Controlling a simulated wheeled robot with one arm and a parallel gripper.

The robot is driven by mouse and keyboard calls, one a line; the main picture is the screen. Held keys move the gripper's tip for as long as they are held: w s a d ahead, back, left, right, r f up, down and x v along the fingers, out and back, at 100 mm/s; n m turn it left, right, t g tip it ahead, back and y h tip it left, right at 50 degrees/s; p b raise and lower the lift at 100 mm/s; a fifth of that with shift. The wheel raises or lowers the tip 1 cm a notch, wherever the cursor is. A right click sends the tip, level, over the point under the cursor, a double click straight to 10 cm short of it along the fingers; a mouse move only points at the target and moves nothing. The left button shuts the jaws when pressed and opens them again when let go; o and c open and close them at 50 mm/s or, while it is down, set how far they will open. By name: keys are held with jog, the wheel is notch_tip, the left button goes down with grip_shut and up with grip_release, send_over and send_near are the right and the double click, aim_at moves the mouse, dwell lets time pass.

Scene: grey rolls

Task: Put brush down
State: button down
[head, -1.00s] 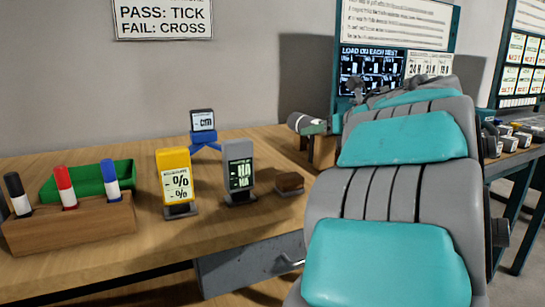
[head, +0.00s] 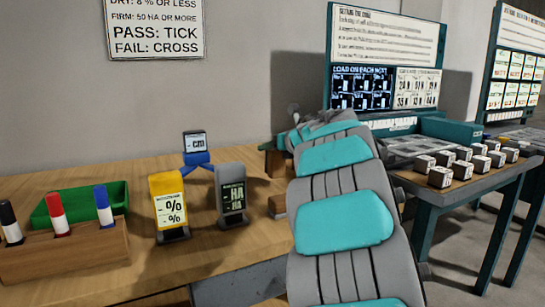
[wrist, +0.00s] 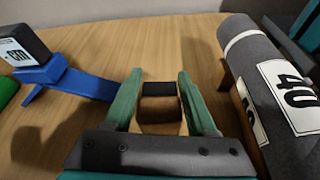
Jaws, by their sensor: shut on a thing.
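In the wrist view my gripper (wrist: 160,80) has two green fingers closed on the brush (wrist: 160,113), a small brown block with a dark band along its far edge. The wooden table top fills the view beyond the fingers. I cannot tell whether the brush touches the table. In the head view my arm hides the gripper and the held brush. A small brown block (head: 278,206) on the table is partly covered by my arm there; I cannot tell what it is.
A grey roll (wrist: 268,75) labelled 40 lies close right of my gripper. A blue stand (wrist: 65,78) with a grey display is at left. Yellow (head: 168,203) and grey (head: 231,195) meters, a marker block (head: 70,250) and a green tray (head: 120,195) stand on the table (head: 225,252).

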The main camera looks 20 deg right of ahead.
jog(key=shift+f, duration=1.3)
jog(key=shift+f+b, duration=0.2)
jog(key=shift+b, duration=0.1)
jog(key=shift+c, duration=1)
grip_release()
jog(key=shift+r, duration=0.15)
jog(key=v, duration=1.2)
jog(key=shift+b, duration=0.4)
jog(key=shift+d, duration=0.1)
